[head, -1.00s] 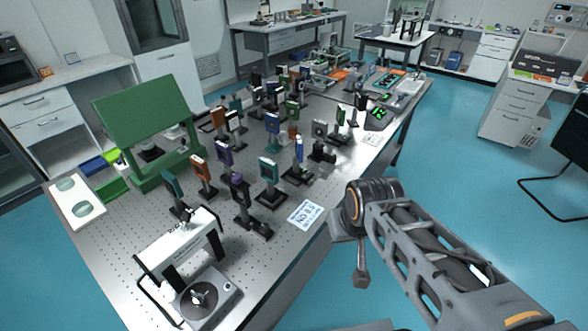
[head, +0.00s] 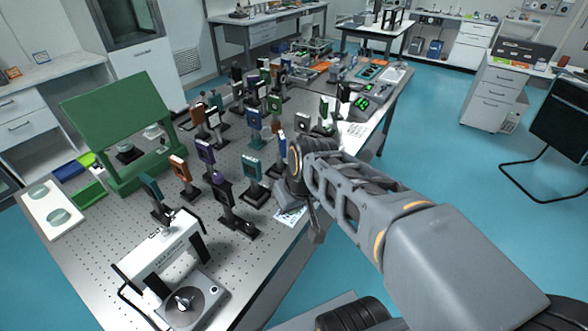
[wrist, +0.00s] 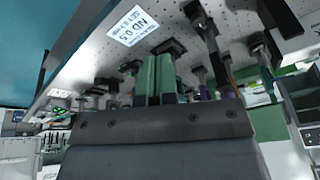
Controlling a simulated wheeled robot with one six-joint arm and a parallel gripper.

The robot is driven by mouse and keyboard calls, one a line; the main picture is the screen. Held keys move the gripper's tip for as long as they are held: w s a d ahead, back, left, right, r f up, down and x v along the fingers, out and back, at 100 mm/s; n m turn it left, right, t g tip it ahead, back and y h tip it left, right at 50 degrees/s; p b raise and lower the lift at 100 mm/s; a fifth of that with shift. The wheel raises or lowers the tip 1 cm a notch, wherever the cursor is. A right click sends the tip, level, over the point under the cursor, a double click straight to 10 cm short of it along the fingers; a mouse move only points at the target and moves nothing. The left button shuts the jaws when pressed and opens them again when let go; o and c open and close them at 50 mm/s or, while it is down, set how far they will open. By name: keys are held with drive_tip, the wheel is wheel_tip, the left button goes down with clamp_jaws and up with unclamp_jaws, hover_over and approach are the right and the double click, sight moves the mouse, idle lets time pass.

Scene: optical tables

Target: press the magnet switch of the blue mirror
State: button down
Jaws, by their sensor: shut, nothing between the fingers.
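A blue mirror mount (head: 254,118) stands upright on a dark post among the optics in the middle of the table. Another blue piece (head: 281,142) stands nearer my arm, partly hidden. I cannot tell for sure which one is the task's blue mirror, and no magnet switch can be made out on either base. My gripper shows in the wrist view with its two greenish fingers (wrist: 158,78) side by side, shut and empty. In the head view its fingers cannot be made out clearly. Dark mount bases lie beyond the fingers in the wrist view.
The perforated table (head: 95,237) carries several mounts, including a teal one (head: 252,167) and a purple one (head: 205,152). A printed card lies at the near edge and shows in the wrist view (wrist: 132,26). A green board (head: 115,110) and a white-framed instrument (head: 165,250) stand left.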

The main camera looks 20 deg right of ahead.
drive_tip(key=w+d+n+y, duration=0.25)
drive_tip(key=w+d, duration=0.35)
drive_tip(key=w, duration=0.5)
drive_tip(key=n+t+y+b, duration=0.1)
drive_tip(key=n+t+y, duration=0.2)
drive_tip(key=t, duration=0.1)
approach(285, 156)
drive_tip(key=s+d+r, duration=0.1)
drive_tip(key=s+d, duration=0.1)
drive_tip(key=s, duration=0.1)
drive_tip(key=shift+w+d+m+h, duration=0.1)
drive_tip(key=shift+d+m+h, duration=0.05)
drive_tip(key=shift+m+h, duration=0.1)
drive_tip(key=shift+g, duration=0.4)
drive_tip(key=x, duration=0.4)
drive_tip(key=p+x, duration=0.1)
drive_tip(key=x, duration=0.2)
drive_tip(key=s+f+p+x, duration=0.1)
drive_tip(key=x, duration=0.3)
drive_tip(key=shift+w+f, duration=0.2)
drive_tip(key=shift+f, duration=0.85)
